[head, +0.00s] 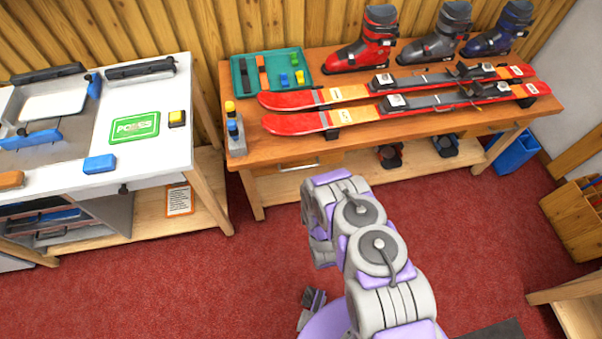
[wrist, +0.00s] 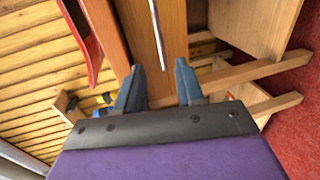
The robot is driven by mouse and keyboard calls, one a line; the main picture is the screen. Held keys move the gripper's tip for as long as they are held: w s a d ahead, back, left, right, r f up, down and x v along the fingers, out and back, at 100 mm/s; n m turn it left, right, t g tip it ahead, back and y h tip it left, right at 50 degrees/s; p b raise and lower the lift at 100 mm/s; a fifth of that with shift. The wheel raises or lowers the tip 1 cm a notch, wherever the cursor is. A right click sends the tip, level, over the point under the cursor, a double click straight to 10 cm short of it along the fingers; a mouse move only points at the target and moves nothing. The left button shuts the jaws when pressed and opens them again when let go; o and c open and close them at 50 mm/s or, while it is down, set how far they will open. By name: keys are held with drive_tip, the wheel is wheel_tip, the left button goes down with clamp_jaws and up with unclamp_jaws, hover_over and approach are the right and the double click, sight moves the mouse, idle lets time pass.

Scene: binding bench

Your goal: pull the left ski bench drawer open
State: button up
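The ski bench (head: 372,112) stands at the back, with a wooden left drawer (head: 328,160) under its top. The drawer's thin metal handle (head: 298,167) shows in the head view, beyond my arm. In the wrist view the drawer front (wrist: 172,30) runs up from between my fingers, with the long handle (wrist: 157,35) along it. My gripper (wrist: 157,66) is open, its two blue-grey fingers apart. The near end of the handle appears between the fingertips; I cannot tell whether they touch it. In the head view my arm hides the gripper. The drawer looks shut.
Red skis (head: 330,120), ski boots (head: 375,38) and a green tray (head: 270,72) are on the bench top. A lower shelf (head: 375,178) lies beneath. A white-topped table (head: 150,95) stands at left. Red carpet (head: 190,275) is clear in front.

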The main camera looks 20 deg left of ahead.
drive_tip(key=b+x, duration=0.3)
drive_tip(key=x, duration=1.1)
drive_tip(key=shift+w+d, duration=0.25)
drive_tip(key=shift+d, duration=0.1)
drive_tip(key=shift+r, duration=0.15)
drive_tip(key=shift+a, duration=0.2)
drive_tip(key=c, duration=0.6)
drive_tip(key=shift+d, duration=0.1)
clamp_jaws()
drive_tip(key=shift+d, duration=0.1)
